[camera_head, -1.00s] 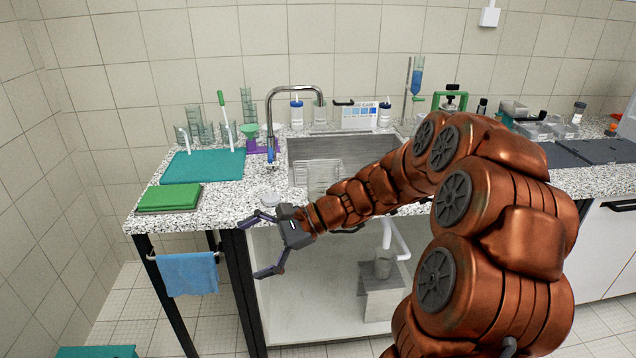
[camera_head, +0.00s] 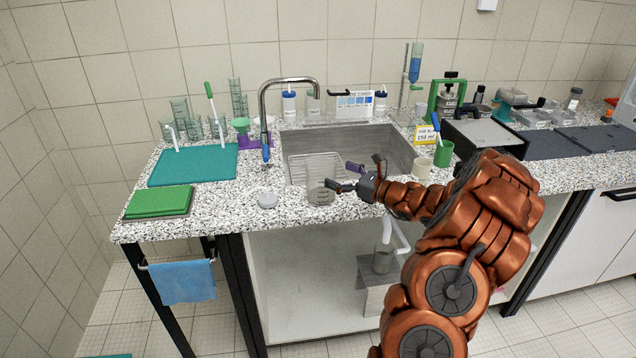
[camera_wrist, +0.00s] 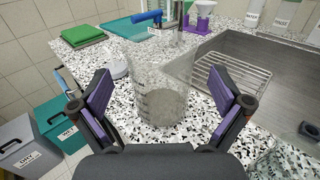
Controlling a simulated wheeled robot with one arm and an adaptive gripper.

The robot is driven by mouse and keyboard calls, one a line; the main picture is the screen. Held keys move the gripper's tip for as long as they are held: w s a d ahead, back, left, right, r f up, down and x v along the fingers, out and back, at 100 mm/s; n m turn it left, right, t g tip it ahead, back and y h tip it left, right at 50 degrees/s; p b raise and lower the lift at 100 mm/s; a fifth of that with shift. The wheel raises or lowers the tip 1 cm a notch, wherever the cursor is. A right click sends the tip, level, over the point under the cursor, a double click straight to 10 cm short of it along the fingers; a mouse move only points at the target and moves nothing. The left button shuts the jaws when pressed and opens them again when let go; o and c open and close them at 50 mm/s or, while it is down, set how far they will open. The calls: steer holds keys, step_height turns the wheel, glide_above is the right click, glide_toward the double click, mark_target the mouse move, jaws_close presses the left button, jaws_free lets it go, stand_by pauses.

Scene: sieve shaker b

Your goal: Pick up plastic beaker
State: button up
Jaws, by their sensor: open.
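A clear plastic beaker (camera_head: 321,183) with printed markings stands upright on the speckled counter at the front edge of the sink. In the wrist view the beaker (camera_wrist: 160,95) is straight ahead, between and a little beyond the two purple-padded fingers. My gripper (camera_head: 345,176) is open and empty, just right of the beaker in the head view. It also shows in the wrist view (camera_wrist: 163,96), with its fingers spread wide on both sides. I cannot tell whether either finger touches the beaker.
The sink (camera_head: 350,145) with a wire rack (camera_wrist: 232,85) lies behind the beaker. A round pale lid (camera_head: 268,200) lies left of it. A tap (camera_head: 265,110) stands behind. A cream cup (camera_head: 422,168) and a green cup (camera_head: 443,153) are at the right. Green cloths (camera_head: 160,202) lie at the left.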

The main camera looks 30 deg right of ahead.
mark_target(310, 163)
steer(key=shift+p+x, duration=1.25)
steer(key=shift+x, duration=1.95)
steer(key=shift+f, duration=0.2)
steer(key=shift+c, duration=0.4)
steer(key=c, duration=1.3)
steer(key=shift+r, duration=0.2)
